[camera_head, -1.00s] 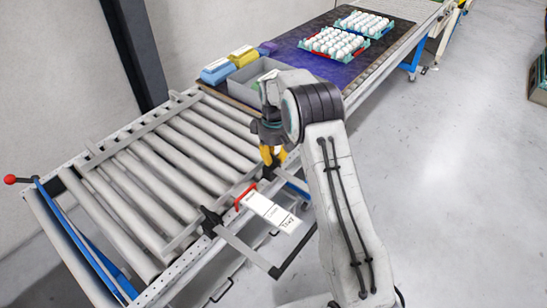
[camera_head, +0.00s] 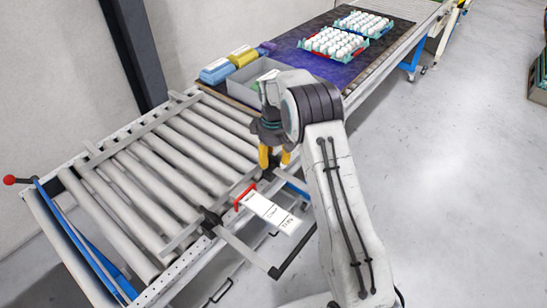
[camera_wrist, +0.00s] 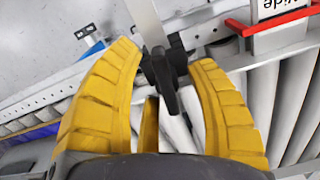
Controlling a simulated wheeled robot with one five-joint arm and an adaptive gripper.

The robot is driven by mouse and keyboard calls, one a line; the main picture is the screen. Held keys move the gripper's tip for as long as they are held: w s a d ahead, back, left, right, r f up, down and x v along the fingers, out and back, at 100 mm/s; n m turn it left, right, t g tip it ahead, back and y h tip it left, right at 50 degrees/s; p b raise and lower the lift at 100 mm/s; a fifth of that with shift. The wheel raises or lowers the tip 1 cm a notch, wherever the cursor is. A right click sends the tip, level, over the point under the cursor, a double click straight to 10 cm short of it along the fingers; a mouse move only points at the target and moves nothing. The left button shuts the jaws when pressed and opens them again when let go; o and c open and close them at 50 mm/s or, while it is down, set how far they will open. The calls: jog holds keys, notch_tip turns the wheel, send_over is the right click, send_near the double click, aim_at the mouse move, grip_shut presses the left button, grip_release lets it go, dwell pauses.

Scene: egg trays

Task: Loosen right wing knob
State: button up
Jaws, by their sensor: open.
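The right wing knob (camera_wrist: 166,76) is dark and shows in the wrist view, on a clamp at a flat grey bar. My gripper (camera_wrist: 165,58) is open, with one yellow finger on each side of the knob and a visible gap to both. I cannot tell how far the fingertips reach down around it. In the head view my gripper (camera_head: 274,160) points down over the near side rail, and the right knob is mostly hidden there. Another black knob (camera_head: 210,221) sits on the rail to the left, past the label plate.
A grey bar (camera_head: 248,249) sticks out over the floor. Rollers (camera_head: 160,175) fill the conveyor. Egg trays (camera_head: 335,42) stand far back.

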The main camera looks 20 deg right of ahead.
notch_tip(320, 180, up, 12)
dwell(0.7)
dwell(0.5)
jog(key=m, duration=0.4)
send_over(275, 159)
notch_tip(275, 159, down, 6)
jog(key=shift+r, duration=0.1)
jog(key=s+r+m, duration=0.1)
jog(key=s+r, duration=0.3)
jog(key=s, duration=1.2)
jog(key=s+r+m, duration=0.1)
jog(key=s+r, duration=0.2)
jog(key=s, duration=1.3)
jog(key=shift+s+a+r+t, duration=0.1)
jog(key=shift+s+r+t, duration=0.1)
jog(key=shift+r+t, duration=0.6)
jog(key=shift+s+a+r+t, duration=0.2)
jog(key=shift+r+t, duration=0.25)
jog(key=shift+r, duration=0.7)
jog(key=shift+s+a+r+t, duration=0.1)
jog(key=shift+s+r+t, duration=0.15)
jog(key=shift+r+t, duration=0.55)
